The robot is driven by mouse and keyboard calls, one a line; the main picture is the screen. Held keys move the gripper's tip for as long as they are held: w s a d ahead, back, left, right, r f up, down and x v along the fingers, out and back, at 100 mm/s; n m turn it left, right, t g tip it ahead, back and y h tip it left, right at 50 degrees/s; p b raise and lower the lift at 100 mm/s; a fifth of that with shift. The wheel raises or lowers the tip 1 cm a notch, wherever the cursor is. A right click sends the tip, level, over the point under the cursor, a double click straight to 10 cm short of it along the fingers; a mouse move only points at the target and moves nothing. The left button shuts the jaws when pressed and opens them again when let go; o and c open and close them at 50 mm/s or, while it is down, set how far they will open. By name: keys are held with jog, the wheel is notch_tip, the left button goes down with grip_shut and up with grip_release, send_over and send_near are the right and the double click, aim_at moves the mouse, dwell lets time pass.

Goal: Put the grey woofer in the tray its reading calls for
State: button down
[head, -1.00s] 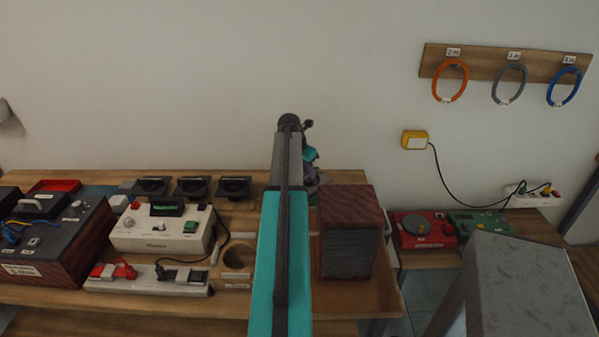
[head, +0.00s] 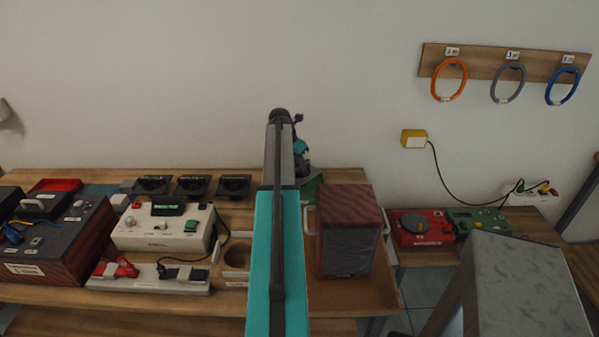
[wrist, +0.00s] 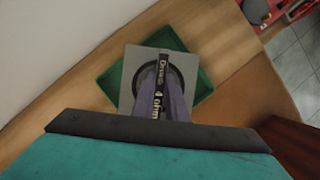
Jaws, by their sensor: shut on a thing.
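The woofer is not clear there.
A dark wood speaker cabinet (head: 346,232) stands just right of my arm. A white meter (head: 162,228) with a dark display, a socket strip (head: 150,277) and several black speaker units (head: 193,187) stand left. A red turntable (head: 422,228) is on the right table.

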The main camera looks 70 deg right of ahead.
aim_at(300, 172)
jog(key=shift+f+p, duration=0.65)
jog(key=shift+f, duration=1.05)
jog(key=shift+f, duration=0.1)
jog(key=c, duration=1.8)
grip_release()
jog(key=shift+o, duration=0.2)
jog(key=shift+b+v, duration=1.15)
jog(key=shift+v, duration=4.95)
jog(key=shift+w, duration=0.1)
